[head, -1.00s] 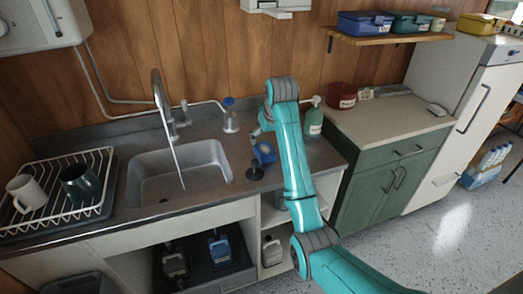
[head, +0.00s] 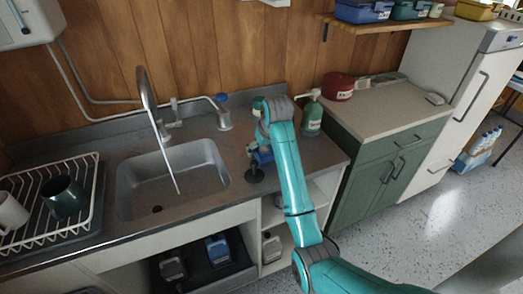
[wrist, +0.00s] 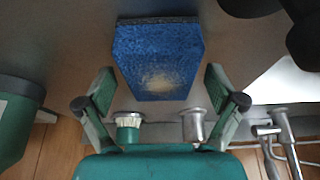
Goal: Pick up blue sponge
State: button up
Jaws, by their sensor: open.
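The blue sponge (wrist: 158,58) has a dark strip along its far edge and a pale patch on its near part. In the wrist view it stands out between the two fingers of my gripper (wrist: 158,88), with a gap on each side. In the head view the sponge (head: 262,155) is on the counter right of the sink, partly hidden by my arm. My gripper (head: 256,143) is open and empty right beside it.
A black round-based object (head: 255,175) stands close to the sponge on the counter. A green bottle (head: 312,114) is to the right and a blue-capped bottle (head: 223,115) behind. The sink (head: 172,178) and its tap (head: 150,95) lie left.

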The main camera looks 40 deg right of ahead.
jog(key=shift+f, duration=0.25)
dwell(0.5)
jog(key=c, duration=1.1)
